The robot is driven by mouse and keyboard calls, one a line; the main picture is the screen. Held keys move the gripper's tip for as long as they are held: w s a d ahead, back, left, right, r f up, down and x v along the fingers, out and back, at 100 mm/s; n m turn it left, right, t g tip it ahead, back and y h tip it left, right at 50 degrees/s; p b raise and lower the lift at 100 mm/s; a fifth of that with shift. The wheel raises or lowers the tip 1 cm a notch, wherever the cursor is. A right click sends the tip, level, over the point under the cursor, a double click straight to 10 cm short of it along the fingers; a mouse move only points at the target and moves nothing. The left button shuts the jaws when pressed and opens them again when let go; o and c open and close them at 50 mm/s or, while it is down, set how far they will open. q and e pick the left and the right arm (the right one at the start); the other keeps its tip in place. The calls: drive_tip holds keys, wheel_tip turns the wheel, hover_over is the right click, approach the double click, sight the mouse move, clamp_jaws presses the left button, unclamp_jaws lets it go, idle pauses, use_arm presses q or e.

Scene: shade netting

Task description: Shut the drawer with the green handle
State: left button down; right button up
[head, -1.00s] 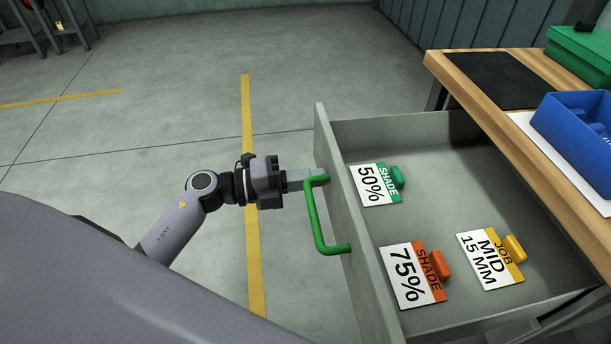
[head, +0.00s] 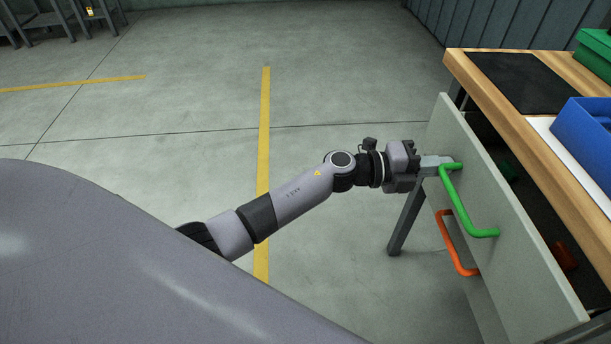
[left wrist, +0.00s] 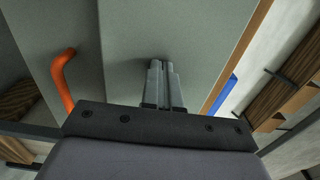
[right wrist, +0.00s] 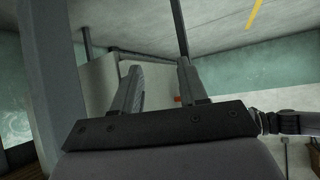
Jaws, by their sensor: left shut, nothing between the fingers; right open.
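The grey drawer front (head: 520,225) with the green handle (head: 465,210) stands out a little from the bench in the head view. A dark gap behind it shows part of the inside. My left gripper (head: 438,161) is shut and empty. Its fingertips are at the drawer front beside the handle's far end, and seem to touch the panel. In the left wrist view the shut fingers (left wrist: 161,68) point at the grey panel (left wrist: 130,35); the green handle is not seen there. My right gripper (right wrist: 158,78) is open and empty, away from the drawer; the head view does not show it.
An orange handle (head: 455,245) is on a lower drawer front, also in the left wrist view (left wrist: 62,80). The wooden bench top (head: 500,95) carries a dark mat (head: 515,80), a blue bin (head: 590,140) and a green box (head: 597,55). Open floor lies left.

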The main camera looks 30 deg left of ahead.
sight(461, 162)
use_arm(q)
drive_tip(key=b+x, duration=0.1)
drive_tip(key=x, duration=0.3)
drive_tip(key=shift+w+d, duration=0.15)
drive_tip(key=shift+d, duration=0.15)
drive_tip(key=shift+w+d+r+b, duration=0.1)
drive_tip(key=shift+b, duration=0.2)
drive_tip(key=shift+r, duration=0.1)
use_arm(e)
drive_tip(key=shift+w+a+r+n+t+y, duration=0.2)
drive_tip(key=shift+w+a+r, duration=0.15)
drive_tip(key=shift+a, duration=0.2)
drive_tip(key=shift+w+a+r+n+t+y, duration=0.1)
drive_tip(key=shift+w+a+r+t, duration=0.1)
drive_tip(key=shift+a+r, duration=0.3)
use_arm(q)
drive_tip(key=shift+r, duration=0.1)
use_arm(e)
drive_tip(key=shift+s+f, duration=0.1)
